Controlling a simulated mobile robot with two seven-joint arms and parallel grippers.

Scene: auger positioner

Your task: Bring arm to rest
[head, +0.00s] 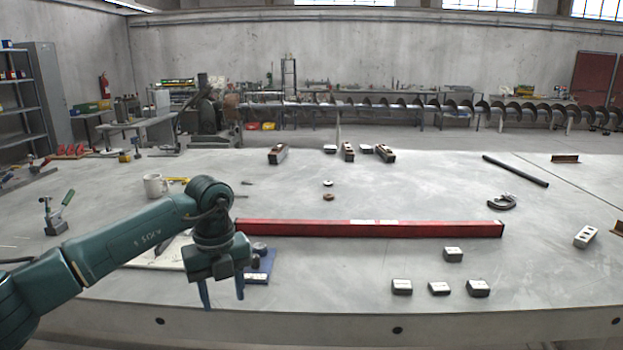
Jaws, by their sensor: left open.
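My left arm comes in from the left in the head view, green, with its elbow low at the left edge. Its gripper (222,294) points down near the front edge of the grey table (330,270). The two blue fingers are apart, with nothing seen between them. The gripper overlaps a blue pad (260,266) with small dark round pieces on it; I cannot tell whether it touches. My right arm and gripper are not in view.
A long red bar (370,229) lies across the table right of my gripper. Several small dark blocks (439,288) sit in front of it. A white mug (155,185) and a green-handled clamp (57,214) stand left. A long auger (420,106) spans the back.

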